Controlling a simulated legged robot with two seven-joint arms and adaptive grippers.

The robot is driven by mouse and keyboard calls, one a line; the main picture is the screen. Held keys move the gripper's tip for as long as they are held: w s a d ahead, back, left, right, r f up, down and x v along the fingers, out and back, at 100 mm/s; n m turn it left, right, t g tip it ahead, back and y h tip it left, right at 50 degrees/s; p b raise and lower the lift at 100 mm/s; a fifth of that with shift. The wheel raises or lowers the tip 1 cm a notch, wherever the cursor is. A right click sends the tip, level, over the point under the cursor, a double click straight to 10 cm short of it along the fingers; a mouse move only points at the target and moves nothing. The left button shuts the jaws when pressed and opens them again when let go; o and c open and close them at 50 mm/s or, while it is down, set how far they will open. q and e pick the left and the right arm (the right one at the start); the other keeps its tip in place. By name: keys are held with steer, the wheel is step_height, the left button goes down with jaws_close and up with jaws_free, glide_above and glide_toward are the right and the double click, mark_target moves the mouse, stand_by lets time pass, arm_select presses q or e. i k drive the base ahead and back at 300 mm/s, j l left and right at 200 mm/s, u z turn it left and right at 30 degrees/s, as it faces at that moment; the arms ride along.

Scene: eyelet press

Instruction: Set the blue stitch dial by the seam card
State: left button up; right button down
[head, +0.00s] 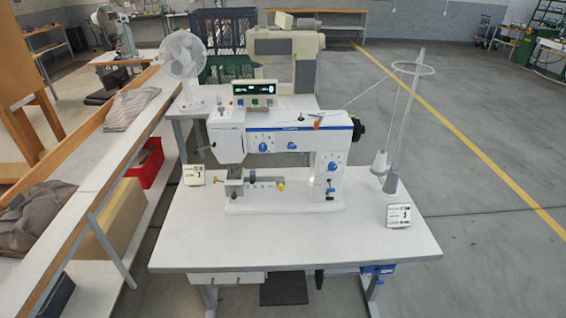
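A white sewing machine (280,165) with a blue stripe stands on a white table. A blue dial (263,147) sits on the left part of its arm front, with a smaller blue dial (292,146) to its right. Another blue dial (331,167) is on the right column. I cannot tell which is the stitch dial; their settings are too small to read. A small card (194,175) stands left of the machine and another card (399,216) stands at the table's right; their print is mostly unreadable. Neither of my grippers is in view.
The white table (280,245) is clear in front of the machine. A thread stand (411,110) with cones rises at the right. A fan (183,60) and a display box (254,93) are behind. A long bench (100,165) runs along the left, near a red bin (147,165).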

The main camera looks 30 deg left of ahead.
mark_target(333, 166)
steer(key=i+l, duration=0.7)
steer(key=i+j+u, duration=0.05)
steer(key=i, duration=0.05)
